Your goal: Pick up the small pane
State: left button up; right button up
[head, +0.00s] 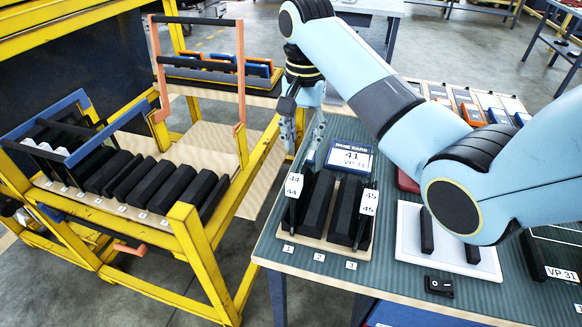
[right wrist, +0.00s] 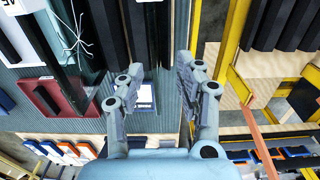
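A small rack on the table (head: 263,243) holds thick black blocks (head: 318,204) and thin upright dark panes tagged 44 (head: 293,207) and 45 (head: 366,228). I cannot tell which is the small pane. My right gripper (head: 304,140) points down above the table's left edge, behind the rack and left of the blue sign (head: 350,157). The sign lies below, between the fingers (right wrist: 146,97). My left gripper is not in view.
A yellow trolley (head: 205,255) with black blocks and an orange frame (head: 241,75) stands left of the table. A white pad (head: 408,235) with two black bars lies right of the rack. A red tray (right wrist: 70,105) and blue and orange items lie farther back.

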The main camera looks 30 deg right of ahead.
aim_at(304, 155)
jog(key=f, duration=0.2)
jog(key=shift+s+f, duration=0.3)
jog(key=shift+f, duration=0.1)
jog(key=shift+s+f, duration=0.15)
jog(key=shift+f, duration=1.05)
jog(key=f, duration=0.5)
jog(key=shift+d+p, duration=0.2)
jog(key=shift+p, duration=0.1)
jog(key=c, duration=0.4)
grip_shut()
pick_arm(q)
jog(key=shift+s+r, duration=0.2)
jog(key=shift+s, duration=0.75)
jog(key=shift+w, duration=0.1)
pick_arm(e)
jog(key=shift+w+r, duration=0.1)
jog(key=shift+w, duration=0.1)
